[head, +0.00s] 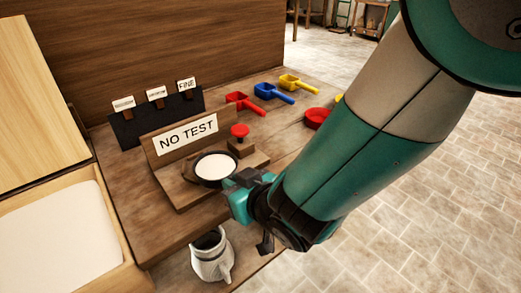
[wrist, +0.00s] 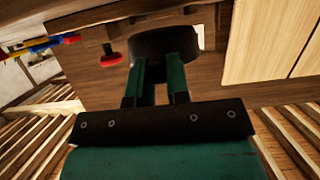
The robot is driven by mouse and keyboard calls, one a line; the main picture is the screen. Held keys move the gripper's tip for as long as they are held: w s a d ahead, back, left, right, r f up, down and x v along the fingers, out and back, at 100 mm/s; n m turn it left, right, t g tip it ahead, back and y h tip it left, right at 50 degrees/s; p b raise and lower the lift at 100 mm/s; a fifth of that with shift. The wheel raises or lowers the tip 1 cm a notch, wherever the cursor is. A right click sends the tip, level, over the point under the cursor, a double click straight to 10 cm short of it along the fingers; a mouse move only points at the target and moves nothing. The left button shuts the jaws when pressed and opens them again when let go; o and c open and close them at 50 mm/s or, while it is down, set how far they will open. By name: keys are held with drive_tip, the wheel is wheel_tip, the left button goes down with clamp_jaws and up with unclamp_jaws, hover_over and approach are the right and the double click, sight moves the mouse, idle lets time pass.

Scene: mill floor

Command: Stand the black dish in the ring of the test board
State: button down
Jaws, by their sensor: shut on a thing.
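The black dish (head: 213,182), with white contents, is upright over the base of the wooden test board (head: 180,195). The board's back panel carries a "NO TEST" sign. My gripper (head: 238,185) is shut on the near right side of the dish. In the wrist view the gripper's two green fingers (wrist: 162,72) hold the dark dish wall (wrist: 165,40). The ring is not visible, as the dish covers that part of the board. I cannot tell whether the dish rests in it or hangs just above.
A red knob (head: 240,131) stands on the board just behind the dish. Red, blue (head: 272,92) and yellow scoops and a red dish (head: 316,119) lie at the back right. A metal jug (head: 211,258) stands in front, below. A white-filled bin (head: 60,235) is at left.

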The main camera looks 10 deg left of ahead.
sight(219, 174)
drive_tip(key=w+a, duration=0.2)
drive_tip(key=a, duration=0.1)
drive_tip(key=w+a+p, duration=0.1)
drive_tip(key=w, duration=0.1)
drive_tip(key=shift+a+f, duration=0.3)
drive_tip(key=shift+a, duration=0.1)
drive_tip(key=shift+w+a+f, duration=0.15)
drive_tip(key=shift+f, duration=0.15)
drive_tip(key=shift+f+b, duration=0.6)
drive_tip(key=shift+b, duration=0.3)
drive_tip(key=c, duration=1)
unclamp_jaws()
